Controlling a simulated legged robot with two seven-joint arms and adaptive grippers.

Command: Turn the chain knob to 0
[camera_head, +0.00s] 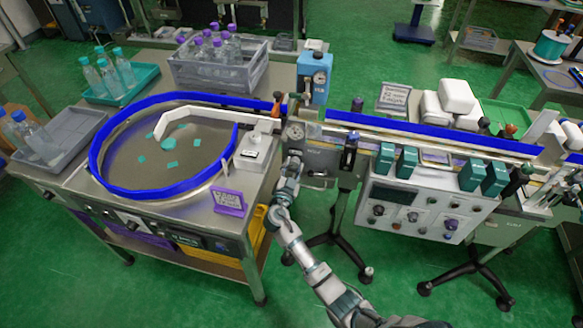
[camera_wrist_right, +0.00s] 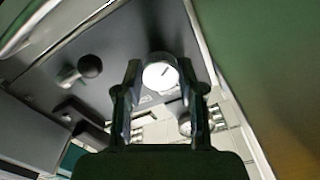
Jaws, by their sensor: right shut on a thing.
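A round knob (camera_wrist_right: 160,76) with a white face and a dark pointer line sits on a grey panel in the right wrist view. Its line slants toward the upper right; no scale numbers are readable. The fingers of my right gripper (camera_wrist_right: 160,84) stand on both sides of it, shut on it. In the head view my right gripper (camera_head: 293,155) is at the front of the conveyor's left end, just below a small round dial (camera_head: 296,131). The gripper hides part of the panel there. My left gripper is not in view.
A round feeder table (camera_head: 140,188) with a blue rim and teal pieces is at left. A control box (camera_head: 420,205) with several knobs hangs at right. A black ball-ended lever (camera_wrist_right: 90,66) is beside the knob. A grey crate (camera_head: 218,72) of purple-capped bottles stands behind.

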